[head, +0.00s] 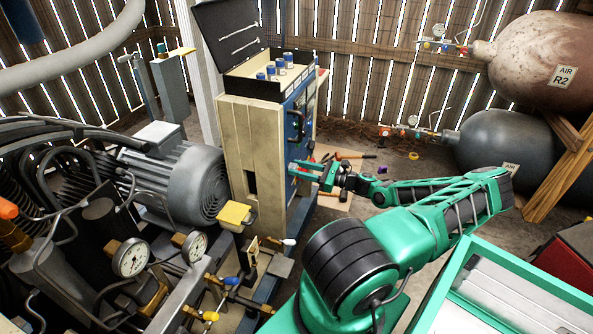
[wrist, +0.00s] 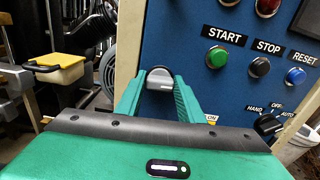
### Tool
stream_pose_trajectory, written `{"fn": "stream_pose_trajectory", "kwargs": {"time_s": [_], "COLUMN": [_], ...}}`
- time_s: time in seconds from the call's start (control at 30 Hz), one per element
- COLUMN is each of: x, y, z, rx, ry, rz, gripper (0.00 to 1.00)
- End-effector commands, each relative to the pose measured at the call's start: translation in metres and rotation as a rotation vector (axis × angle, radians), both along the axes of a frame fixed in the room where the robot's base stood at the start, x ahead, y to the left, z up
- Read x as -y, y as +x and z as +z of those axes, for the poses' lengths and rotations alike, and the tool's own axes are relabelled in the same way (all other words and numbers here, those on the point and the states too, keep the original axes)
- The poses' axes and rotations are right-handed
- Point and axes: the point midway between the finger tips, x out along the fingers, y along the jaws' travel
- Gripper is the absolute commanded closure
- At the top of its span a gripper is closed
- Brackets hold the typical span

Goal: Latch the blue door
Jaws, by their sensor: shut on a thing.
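The blue door (head: 299,112) is on the right face of the tall cream cabinet, seen at a steep angle in the head view. In the wrist view the door (wrist: 210,88) fills the upper right. It looks about flush with the cabinet, but I cannot tell whether any gap remains. A silver latch knob (wrist: 160,79) sits near the door's left edge, low on the panel. My gripper (head: 301,168) reaches the door from the right. Its two green fingers are shut on the latch knob, one on each side. The knob's lower part and exact turn are partly hidden.
The motor (head: 180,180) and gauges crowd the left; tools lie on the floor behind my gripper.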

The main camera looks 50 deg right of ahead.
Motion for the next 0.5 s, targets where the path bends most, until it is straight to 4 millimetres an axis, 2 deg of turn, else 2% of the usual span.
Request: {"fn": "stream_pose_trajectory", "kwargs": {"time_s": [0.5], "x": [-0.0012], "y": [-0.0005], "z": [-0.0014], "rx": [0.147], "ry": [-0.37], "rz": [0.001], "gripper": [0.88]}}
